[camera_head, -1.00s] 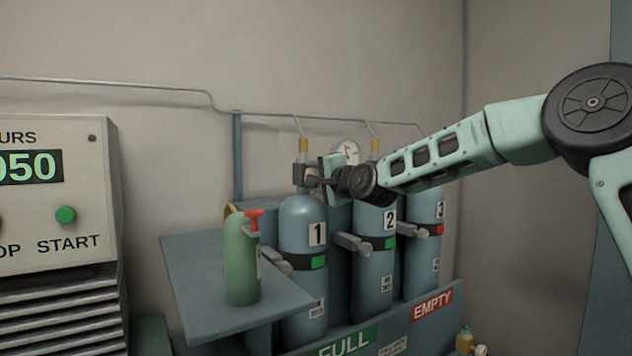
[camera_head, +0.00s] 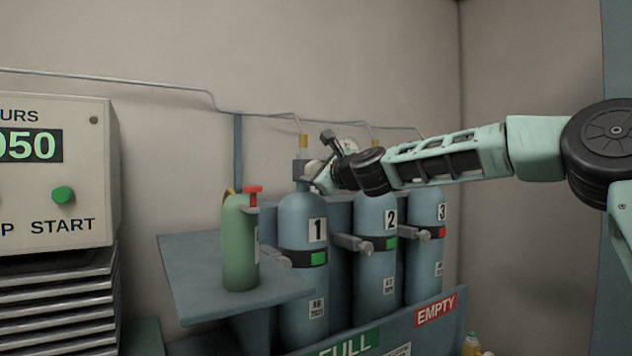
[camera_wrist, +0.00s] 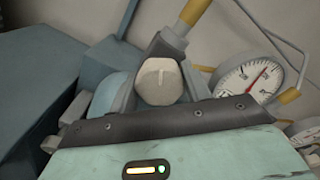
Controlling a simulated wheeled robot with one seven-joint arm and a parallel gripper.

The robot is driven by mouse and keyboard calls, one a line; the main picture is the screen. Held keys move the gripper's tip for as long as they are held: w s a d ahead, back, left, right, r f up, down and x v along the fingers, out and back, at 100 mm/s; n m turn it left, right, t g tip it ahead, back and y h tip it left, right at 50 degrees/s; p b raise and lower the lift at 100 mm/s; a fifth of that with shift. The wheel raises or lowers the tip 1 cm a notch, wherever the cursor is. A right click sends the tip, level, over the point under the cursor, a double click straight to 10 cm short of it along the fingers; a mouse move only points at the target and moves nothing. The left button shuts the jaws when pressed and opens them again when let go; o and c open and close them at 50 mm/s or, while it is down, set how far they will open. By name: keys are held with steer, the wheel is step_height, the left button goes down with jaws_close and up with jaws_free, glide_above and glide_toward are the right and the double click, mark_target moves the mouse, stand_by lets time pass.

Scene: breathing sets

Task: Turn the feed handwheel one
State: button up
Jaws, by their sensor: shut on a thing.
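The feed handwheel one is a cream knob with a pale line on its face (camera_wrist: 158,82), seen in the wrist view on the grey valve at the top of cylinder 1 (camera_head: 303,226). My gripper (camera_head: 322,166) is at that valve, rolled to a tilt, with its jaws shut on the handwheel. Its dark wrist part hides much of the valve in the head view. In the wrist view the jaws (camera_wrist: 150,92) lie at either side of the knob, and their exact contact is partly hidden.
Cylinders 2 (camera_head: 376,260) and 3 (camera_head: 424,255) stand to the right. A pressure gauge (camera_wrist: 250,80) is close to the right of the valve. A green bottle with a red top (camera_head: 240,245) stands on a shelf (camera_head: 185,265) in front. Thin pipes run along the wall above.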

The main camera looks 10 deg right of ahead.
steer(key=m+b, duration=0.2)
steer(key=m, duration=0.2)
steer(key=shift+f, duration=0.15)
steer(key=shift+m+b, duration=0.7)
steer(key=shift+m, duration=0.5)
steer(key=o, duration=1)
steer(key=shift+c, duration=0.2)
